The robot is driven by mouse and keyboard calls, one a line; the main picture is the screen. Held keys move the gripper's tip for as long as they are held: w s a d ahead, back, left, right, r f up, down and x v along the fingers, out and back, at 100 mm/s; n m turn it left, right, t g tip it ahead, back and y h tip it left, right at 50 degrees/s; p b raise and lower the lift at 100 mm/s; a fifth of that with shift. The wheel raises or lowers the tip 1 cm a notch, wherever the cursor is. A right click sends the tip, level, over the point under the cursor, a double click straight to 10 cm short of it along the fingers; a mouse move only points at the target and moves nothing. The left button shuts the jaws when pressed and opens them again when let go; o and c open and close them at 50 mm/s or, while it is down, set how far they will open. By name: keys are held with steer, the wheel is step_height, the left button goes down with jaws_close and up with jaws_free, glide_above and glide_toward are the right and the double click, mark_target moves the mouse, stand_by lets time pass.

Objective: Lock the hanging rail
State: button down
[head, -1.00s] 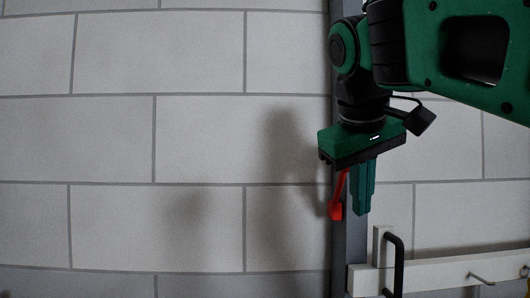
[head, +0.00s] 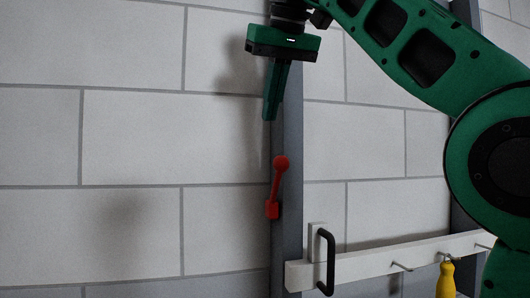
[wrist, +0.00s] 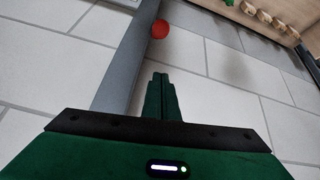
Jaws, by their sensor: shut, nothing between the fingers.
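The hanging rail (head: 375,261) is a pale horizontal batten with a black handle (head: 331,262) and metal hooks, low at the right in the head view. A red lever (head: 276,188) with a round knob sits on the grey upright (head: 292,150) above the rail's left end. Its knob points up and slightly right. My gripper (head: 270,118) is above the lever, fingers pointing down, shut and empty, apart from the knob. In the wrist view the red knob (wrist: 160,29) shows beyond my shut fingertips (wrist: 160,76); the rest of the lever is hidden there.
A yellow-handled tool (head: 446,279) hangs from a rail hook at the right. A second grey upright stands behind my arm. The block wall (head: 130,135) left of the upright is bare. Several small round items (wrist: 262,14) show at the wrist view's top right.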

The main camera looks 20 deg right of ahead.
steer(key=shift+d+r, duration=0.15)
steer(key=shift+d, duration=0.2)
stand_by(0.3)
steer(key=shift+w+f, duration=0.2)
steer(key=shift+w+f, duration=0.2)
steer(key=shift+f, duration=0.25)
steer(key=x, duration=0.8)
steer(key=shift+s+d+f, duration=0.1)
steer(key=shift+s+d, duration=0.05)
steer(key=shift+s, duration=0.55)
steer(key=shift+s+d+f, duration=0.15)
steer(key=shift+s, duration=0.55)
steer(key=shift+s+d+f, duration=0.1)
steer(key=shift+s+d, duration=0.05)
steer(key=shift+s, duration=0.55)
steer(key=shift+s+a, duration=0.1)
steer(key=shift+s, duration=0.05)
